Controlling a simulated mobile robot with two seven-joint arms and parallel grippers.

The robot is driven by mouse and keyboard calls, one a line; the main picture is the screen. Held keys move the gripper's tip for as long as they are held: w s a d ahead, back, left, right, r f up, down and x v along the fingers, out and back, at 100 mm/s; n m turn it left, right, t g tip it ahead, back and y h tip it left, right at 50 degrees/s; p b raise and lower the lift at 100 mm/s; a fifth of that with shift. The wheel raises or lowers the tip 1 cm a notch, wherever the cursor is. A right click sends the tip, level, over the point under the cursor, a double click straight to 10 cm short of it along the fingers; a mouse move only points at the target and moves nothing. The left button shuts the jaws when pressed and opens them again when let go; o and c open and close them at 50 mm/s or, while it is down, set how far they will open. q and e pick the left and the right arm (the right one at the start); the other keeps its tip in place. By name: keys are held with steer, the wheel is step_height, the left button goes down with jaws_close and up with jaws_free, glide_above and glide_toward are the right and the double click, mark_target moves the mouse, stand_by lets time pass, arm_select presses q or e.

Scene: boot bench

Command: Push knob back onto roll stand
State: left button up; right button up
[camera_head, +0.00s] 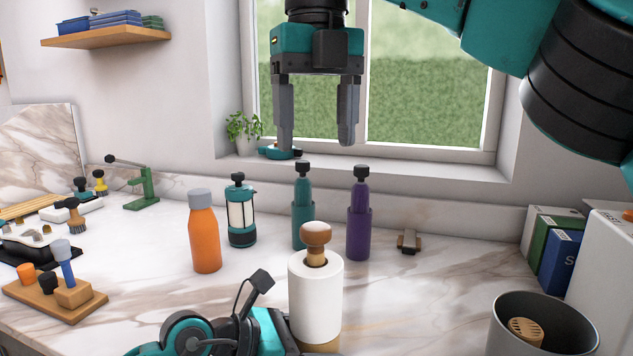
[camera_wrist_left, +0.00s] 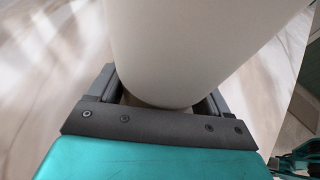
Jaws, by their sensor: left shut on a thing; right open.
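The roll stand has a white paper roll (camera_head: 316,298) standing upright, with a wooden base (camera_head: 322,347) showing below it. The brown knob (camera_head: 316,234) is at the top, with a lighter wooden neck visible between it and the roll's hole. My left gripper (camera_wrist_left: 160,98) is shut low on the roll stand; the white roll (camera_wrist_left: 185,45) fills the space above its jaws, and the gripped part is mostly hidden. My right gripper (camera_head: 316,143) is open and empty, pointing down above the knob and clear of it.
An orange bottle (camera_head: 205,238), a teal lantern (camera_head: 241,215), and teal (camera_head: 303,212) and purple (camera_head: 359,225) bottles stand behind the roll. A dark bin (camera_head: 545,310) is at front right. The counter between the purple bottle and bin is mostly clear.

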arm_select(q)
steer(key=o, duration=1.4)
steer(key=shift+o, duration=0.2)
steer(key=v, duration=1.3)
steer(key=shift+b, duration=0.35)
steer(key=shift+s, duration=0.1)
